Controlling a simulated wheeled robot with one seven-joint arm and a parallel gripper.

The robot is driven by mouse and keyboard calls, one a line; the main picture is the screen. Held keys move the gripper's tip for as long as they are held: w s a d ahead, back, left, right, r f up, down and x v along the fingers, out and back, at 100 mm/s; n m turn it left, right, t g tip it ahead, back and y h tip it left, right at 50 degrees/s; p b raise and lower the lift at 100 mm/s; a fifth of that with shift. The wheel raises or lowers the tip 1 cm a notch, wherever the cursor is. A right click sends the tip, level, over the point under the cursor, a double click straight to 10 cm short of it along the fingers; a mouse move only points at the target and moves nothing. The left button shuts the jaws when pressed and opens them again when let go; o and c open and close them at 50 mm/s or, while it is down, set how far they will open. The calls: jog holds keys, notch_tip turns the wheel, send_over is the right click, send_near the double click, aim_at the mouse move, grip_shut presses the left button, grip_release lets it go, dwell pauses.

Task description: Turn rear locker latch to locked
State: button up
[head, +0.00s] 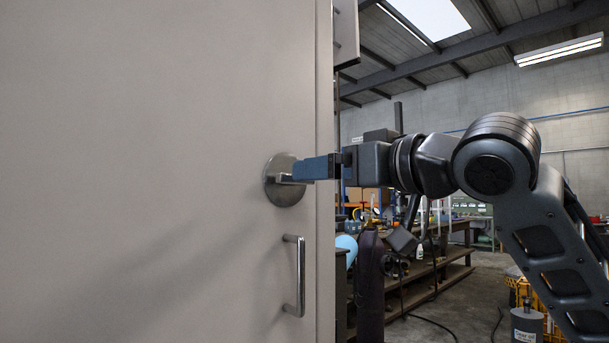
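The locker door (140,150) is a large light grey panel filling the left half of the head view. Its latch (285,192) is a round metal disc near the door's right edge, with a small lever at its middle. My gripper (300,170) comes in from the right with its blue fingers at the latch lever. The fingers overlap and hide most of the lever. I cannot tell whether they are closed on it. Which way the latch is turned is hard to see.
A metal bar handle (299,276) is fixed on the door below the latch. Behind my arm stands a workbench (430,280) with several items. A grey container (527,324) stands on the floor at lower right. Some floor between them is free.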

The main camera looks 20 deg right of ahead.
jog(key=x, duration=0.6)
jog(key=shift+w+p, duration=0.25)
jog(key=shift+p, duration=0.1)
jog(key=shift+c, duration=0.4)
jog(key=c, duration=0.9)
jog(key=shift+o, duration=0.2)
jog(key=shift+n, duration=0.3)
jog(key=shift+s+a+f+n+b, duration=0.1)
jog(key=shift+n+b, duration=0.5)
jog(key=shift+n, duration=2.3)
jog(key=shift+w+a+f+n+b, duration=0.15)
jog(key=shift+n+b, duration=0.45)
jog(key=shift+n, duration=2.3)
jog(key=shift+s+a+f+n+b, duration=0.15)
jog(key=shift+n+b, duration=0.45)
jog(key=shift+n, duration=2.3)
jog(key=shift+r, duration=0.1)
